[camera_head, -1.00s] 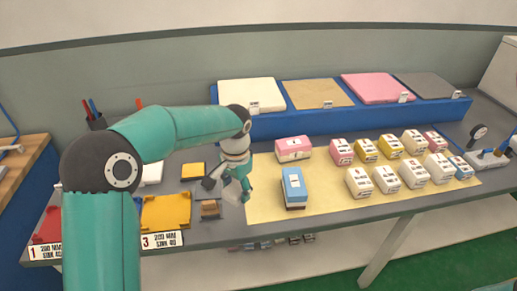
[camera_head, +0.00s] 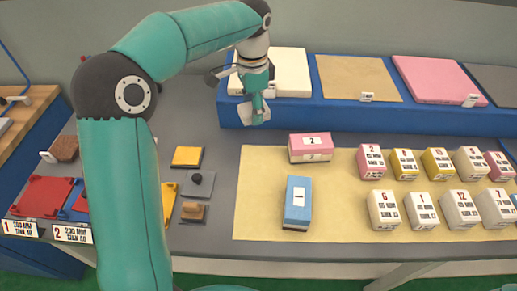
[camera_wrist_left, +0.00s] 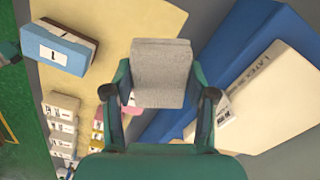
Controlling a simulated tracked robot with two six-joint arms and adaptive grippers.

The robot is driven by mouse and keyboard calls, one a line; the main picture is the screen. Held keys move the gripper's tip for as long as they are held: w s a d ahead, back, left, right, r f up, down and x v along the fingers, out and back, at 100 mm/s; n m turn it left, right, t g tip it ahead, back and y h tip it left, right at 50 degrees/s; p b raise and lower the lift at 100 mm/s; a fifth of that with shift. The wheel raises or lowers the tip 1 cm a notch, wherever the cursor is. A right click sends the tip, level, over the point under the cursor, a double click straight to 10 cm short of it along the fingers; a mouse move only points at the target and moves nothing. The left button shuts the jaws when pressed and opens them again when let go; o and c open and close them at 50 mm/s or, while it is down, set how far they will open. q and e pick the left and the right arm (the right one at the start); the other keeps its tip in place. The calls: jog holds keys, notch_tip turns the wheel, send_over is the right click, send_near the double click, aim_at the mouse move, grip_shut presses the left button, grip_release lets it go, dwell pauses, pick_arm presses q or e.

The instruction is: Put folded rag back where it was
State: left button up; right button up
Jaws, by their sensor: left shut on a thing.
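My left gripper (camera_head: 257,108) is shut on a grey folded rag (camera_wrist_left: 161,72), clearest in the left wrist view, where the rag sits flat between the two fingertips. In the head view the gripper hangs in front of the blue stand (camera_head: 330,122), near its left end and just below the white mattress sample (camera_head: 285,72). The rag is hard to make out there. It appears held above the surface, but the exact height cannot be told.
A pink block (camera_head: 310,148) and a blue block (camera_head: 297,203) stand on the yellow mat (camera_head: 255,210), with several labelled blocks to the right. Small tiles, one yellow (camera_head: 187,156), one grey with a black knob (camera_head: 197,182), lie left of the mat. A red tray (camera_head: 42,196) is further left.

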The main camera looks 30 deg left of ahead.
aim_at(255, 157)
pick_arm(q)
jog(key=f, duration=1.6)
jog(key=shift+d+f, duration=0.2)
jog(key=shift+f, duration=0.05)
jog(key=shift+f, duration=0.15)
jog(key=o, duration=1)
notch_tip(255, 157, up, 12)
jog(key=shift+r, duration=0.2)
jog(key=shift+w, duration=0.1)
